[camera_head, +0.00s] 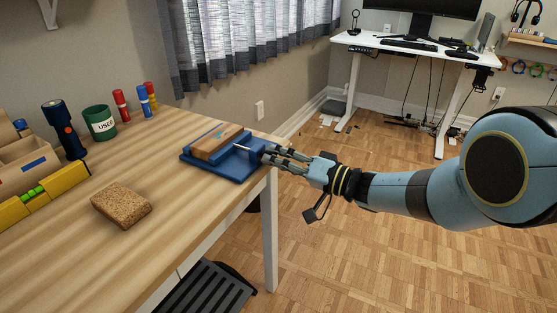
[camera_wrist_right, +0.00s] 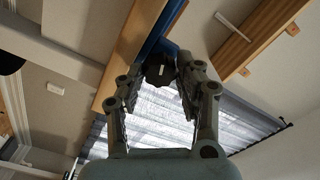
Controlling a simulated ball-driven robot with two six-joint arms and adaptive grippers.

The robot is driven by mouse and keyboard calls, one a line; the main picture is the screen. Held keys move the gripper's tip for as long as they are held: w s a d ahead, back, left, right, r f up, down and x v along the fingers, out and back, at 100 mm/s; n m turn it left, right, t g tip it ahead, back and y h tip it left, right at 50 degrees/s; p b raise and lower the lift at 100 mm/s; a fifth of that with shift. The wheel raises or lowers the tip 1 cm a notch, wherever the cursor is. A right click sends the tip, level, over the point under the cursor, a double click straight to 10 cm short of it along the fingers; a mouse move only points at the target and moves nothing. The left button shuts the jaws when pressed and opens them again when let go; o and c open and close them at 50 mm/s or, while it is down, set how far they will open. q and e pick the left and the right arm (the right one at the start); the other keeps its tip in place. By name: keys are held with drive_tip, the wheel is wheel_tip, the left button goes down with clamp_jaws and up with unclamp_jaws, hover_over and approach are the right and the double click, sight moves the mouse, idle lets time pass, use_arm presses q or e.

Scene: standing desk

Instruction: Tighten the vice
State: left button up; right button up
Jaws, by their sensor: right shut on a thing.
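A blue vice (camera_head: 236,166) sits on the wooden desk near its right corner. A light brown wooden block (camera_head: 216,141) lies between its jaws. A thin pale rod runs from the vice toward my right gripper (camera_head: 268,153), which reaches in from the right at the desk's edge. In the right wrist view my right gripper (camera_wrist_right: 160,82) has its two fingers closed around a dark knob (camera_wrist_right: 159,69) with a pale mark. The blue vice (camera_wrist_right: 160,36) shows behind the knob. In the head view the fingers mostly hide the knob. My left gripper is not in view.
A cork block (camera_head: 121,205) lies on the desk (camera_head: 165,180) left of the vice. A green cup (camera_head: 100,122), a dark flashlight (camera_head: 64,130), several markers and a yellow level (camera_head: 52,190) stand or lie further left. Open floor lies right of the desk.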

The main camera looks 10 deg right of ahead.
drive_tip(key=shift+f, duration=0.2)
drive_tip(key=o, duration=0.9)
drive_tip(key=shift+o, duration=1.2)
drive_tip(key=shift+r, duration=0.1)
